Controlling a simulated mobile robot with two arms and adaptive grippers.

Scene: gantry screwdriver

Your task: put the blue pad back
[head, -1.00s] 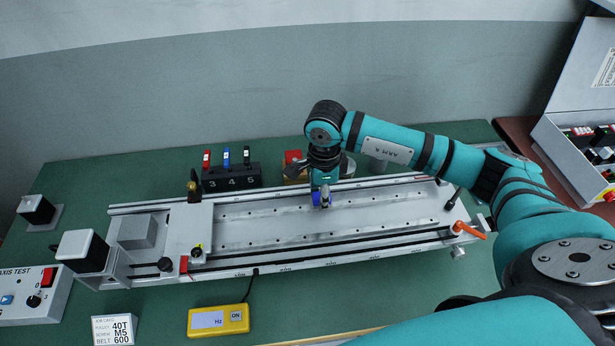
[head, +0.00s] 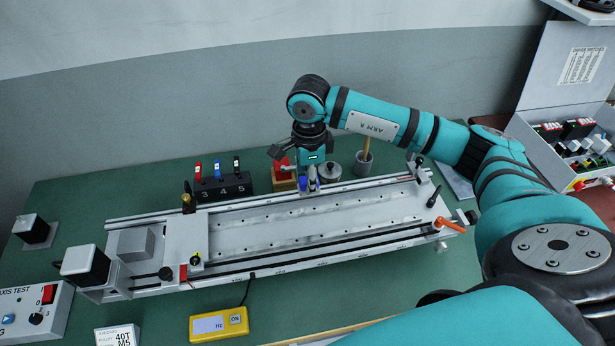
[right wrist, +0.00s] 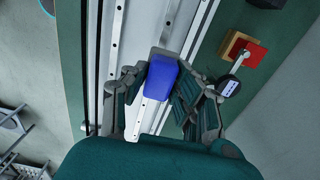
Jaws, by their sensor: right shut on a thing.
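The blue pad (right wrist: 161,78) is between the fingers of my right gripper (right wrist: 160,88) in the right wrist view. My right gripper (head: 310,186) is shut on it. In the head view it points down at the back rail of the gantry (head: 330,222), and bits of blue show at the fingertips. Whether the pad touches the rail cannot be told. A red pad (head: 282,164) lies on a wooden block (head: 284,184) just behind and left of the gripper; the red pad (right wrist: 250,55) also shows in the right wrist view. My left gripper is out of view.
A dark numbered rack (head: 224,186) with colored tools stands left of the wooden block. A silver round weight (head: 330,172) and a cup (head: 363,164) stand to its right. An orange lever (head: 450,224) sticks out at the gantry's right end. The green table (head: 130,190) is clear at back left.

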